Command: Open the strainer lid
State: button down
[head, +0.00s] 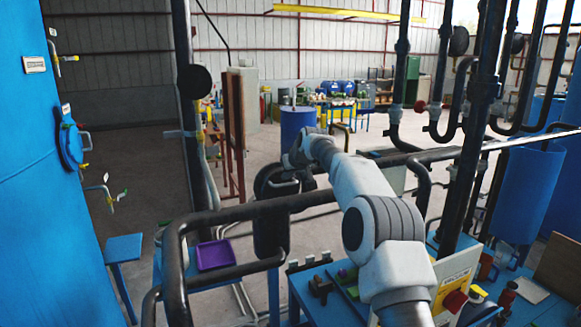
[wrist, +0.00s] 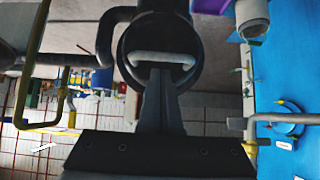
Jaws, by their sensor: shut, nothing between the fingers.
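The strainer (head: 271,225) is a dark upright cylinder on the dark pipework, in the middle of the head view. In the wrist view its round dark lid (wrist: 187,46) fills the upper middle, with a pale grey bar handle (wrist: 161,60) across it. The lid appears to sit on the body; its hinge side cannot be made out. My gripper (wrist: 160,74) is shut and empty, its fingertips together at the middle of the handle. Whether they touch the handle is unclear. In the head view my wrist covers part of the lid area.
A dark horizontal pipe (head: 225,213) crosses in front of the strainer, below my arm. A large blue tank (head: 35,190) stands at left, a purple tray (head: 215,254) low beside the strainer. A blue workbench (head: 305,283) with tools is at lower right. Open floor lies behind.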

aim_at(287, 185)
jog(key=shift+x, duration=0.8)
jog(key=shift+s+d+f+b, duration=0.2)
jog(key=shift+s+f+b, duration=0.3)
jog(key=shift+b, duration=0.55)
jog(key=b, duration=0.3)
jog(key=shift+s+d+f, duration=0.15)
jog(key=shift+s+f, duration=0.1)
jog(key=b, duration=0.3)
jog(key=t+b, duration=0.1)
jog(key=b, duration=0.2)
jog(key=shift+s+d+f+y, duration=0.15)
jog(key=shift+s+f+y, duration=0.1)
jog(key=shift+s+y, duration=0.15)
jog(key=shift+s+t+b, duration=0.15)
jog(key=shift+t+b, duration=0.35)
jog(key=shift+b, duration=0.5)
jog(key=shift+s+r, duration=0.1)
jog(key=shift+r, duration=0.25)
